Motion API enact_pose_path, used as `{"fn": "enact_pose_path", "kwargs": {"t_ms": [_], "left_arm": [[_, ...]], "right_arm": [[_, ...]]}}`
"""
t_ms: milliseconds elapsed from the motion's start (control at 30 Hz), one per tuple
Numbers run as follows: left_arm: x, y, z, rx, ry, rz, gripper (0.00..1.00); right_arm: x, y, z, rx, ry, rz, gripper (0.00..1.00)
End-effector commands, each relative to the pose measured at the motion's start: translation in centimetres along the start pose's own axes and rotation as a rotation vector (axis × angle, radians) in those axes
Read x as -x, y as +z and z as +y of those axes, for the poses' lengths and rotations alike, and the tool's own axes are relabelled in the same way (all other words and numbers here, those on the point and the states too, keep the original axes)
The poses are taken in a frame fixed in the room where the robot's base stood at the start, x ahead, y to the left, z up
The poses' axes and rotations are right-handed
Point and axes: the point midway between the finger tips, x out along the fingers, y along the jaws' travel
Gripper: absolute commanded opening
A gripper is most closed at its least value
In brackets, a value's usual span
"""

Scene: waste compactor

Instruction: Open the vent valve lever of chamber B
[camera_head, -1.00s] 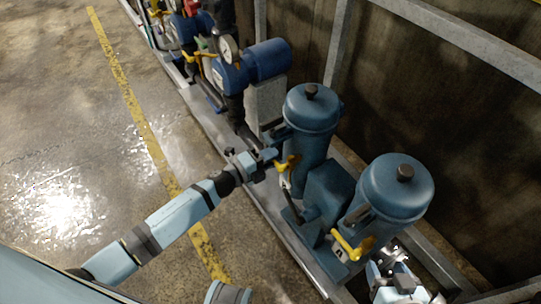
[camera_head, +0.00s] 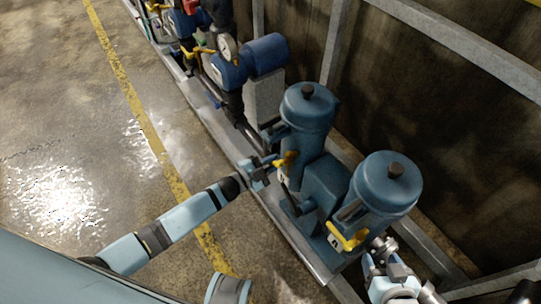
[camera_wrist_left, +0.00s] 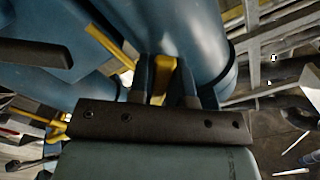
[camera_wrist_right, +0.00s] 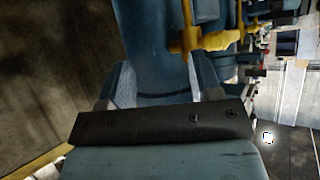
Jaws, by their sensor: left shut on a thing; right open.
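Two blue cylindrical chambers stand on the skid: a far one (camera_head: 306,112) and a near one (camera_head: 386,185). Each carries a yellow lever low on its front. Their small white labels are too small to read, so I cannot tell which is B. My left gripper (camera_head: 273,164) is at the far chamber's lever (camera_head: 290,157); in the left wrist view this yellow lever (camera_wrist_left: 162,80) sits between the closed fingers. My right gripper (camera_head: 381,247) is open and empty beside the near chamber's lever (camera_head: 349,238). That lever (camera_wrist_right: 208,41) lies beyond the right fingertips.
A blue block (camera_head: 326,183) joins the two chambers. A blue pump (camera_head: 264,56) with a gauge (camera_head: 227,46) stands farther along the skid. A grey metal frame (camera_head: 455,42) and a wall are behind. The floor left of the yellow line (camera_head: 150,135) is clear.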

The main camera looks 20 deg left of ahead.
Motion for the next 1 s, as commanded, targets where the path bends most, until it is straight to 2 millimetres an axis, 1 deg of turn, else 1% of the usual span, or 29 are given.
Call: {"fn": "enact_pose_path", "kwargs": {"t_ms": [33,100,367,600,800,1000], "left_arm": [[0.1,-0.1,0.1,0.047,0.001,-0.003,0.00],[0.1,-0.1,0.5,0.113,0.001,-0.003,0.00],[0.0,-0.4,1.8,0.356,0.002,-0.003,0.00],[0.1,-0.8,2.7,0.553,0.001,-0.002,0.00],[0.1,-1.1,3.2,0.671,0.001,-0.002,0.00],[0.1,-1.3,3.5,0.742,0.000,-0.002,0.00]], "right_arm": [[0.2,-0.4,0.0,-0.003,0.000,-0.001,0.58],[0.3,-0.5,0.0,-0.005,0.000,-0.003,0.58],[0.5,-0.4,0.1,-0.014,0.002,-0.021,0.58],[0.7,-1.0,0.1,-0.020,0.003,-0.020,0.58],[0.8,-1.0,0.1,-0.024,0.004,-0.025,0.58],[0.7,-0.7,0.2,-0.027,0.004,-0.033,0.58]]}}
